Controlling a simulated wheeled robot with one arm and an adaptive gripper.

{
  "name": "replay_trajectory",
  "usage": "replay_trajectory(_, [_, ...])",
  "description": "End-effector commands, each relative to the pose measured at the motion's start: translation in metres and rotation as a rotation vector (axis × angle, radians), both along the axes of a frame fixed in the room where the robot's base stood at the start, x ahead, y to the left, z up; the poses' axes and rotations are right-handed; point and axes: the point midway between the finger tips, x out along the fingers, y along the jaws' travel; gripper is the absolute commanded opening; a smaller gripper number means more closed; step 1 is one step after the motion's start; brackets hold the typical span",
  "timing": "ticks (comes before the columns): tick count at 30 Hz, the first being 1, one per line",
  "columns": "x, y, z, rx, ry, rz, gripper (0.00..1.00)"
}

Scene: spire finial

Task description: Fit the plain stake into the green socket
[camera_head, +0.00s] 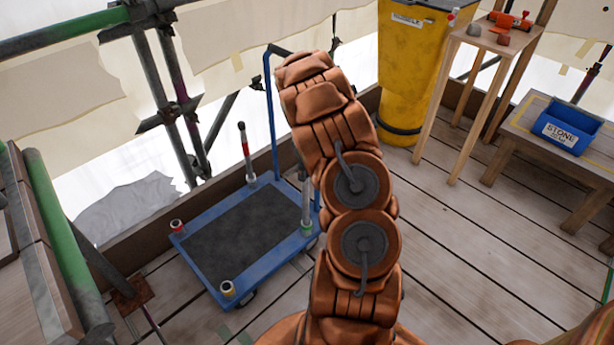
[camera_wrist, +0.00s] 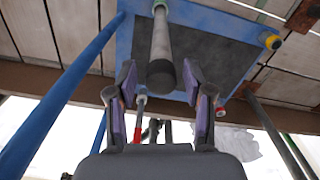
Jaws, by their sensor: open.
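The plain grey stake (camera_head: 306,203) stands upright at the right corner of the blue trolley, its foot in the green-ringed socket (camera_head: 306,230). In the wrist view the stake (camera_wrist: 162,40) points toward me, with its dark end in the gap between the fingertips. My gripper (camera_wrist: 160,85) is open, with a finger on each side of the stake's end and no clear contact. I cannot tell how deep the end reaches between the fingers. In the head view my gripper is hidden behind my arm.
The blue trolley (camera_head: 197,270) also has a red socket (camera_head: 177,226), a yellowish socket (camera_head: 228,290) and a red-banded stake (camera_head: 246,152) at its far corner. Its blue handle (camera_head: 270,115) rises close by. A yellow bin (camera_head: 408,70) and wooden stand (camera_head: 435,110) are right.

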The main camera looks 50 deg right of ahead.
Motion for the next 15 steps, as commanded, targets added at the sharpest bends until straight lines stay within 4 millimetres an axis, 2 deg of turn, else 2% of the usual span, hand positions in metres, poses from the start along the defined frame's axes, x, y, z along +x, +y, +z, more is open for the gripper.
replay_trajectory(1, [0.001,0.000,0.013,-0.001,-0.003,-0.001,0.51])
replay_trajectory(6, [0.001,-0.001,0.046,-0.003,-0.004,0.000,0.51])
replay_trajectory(15, [0.000,0.000,0.079,0.000,0.000,0.001,0.51])
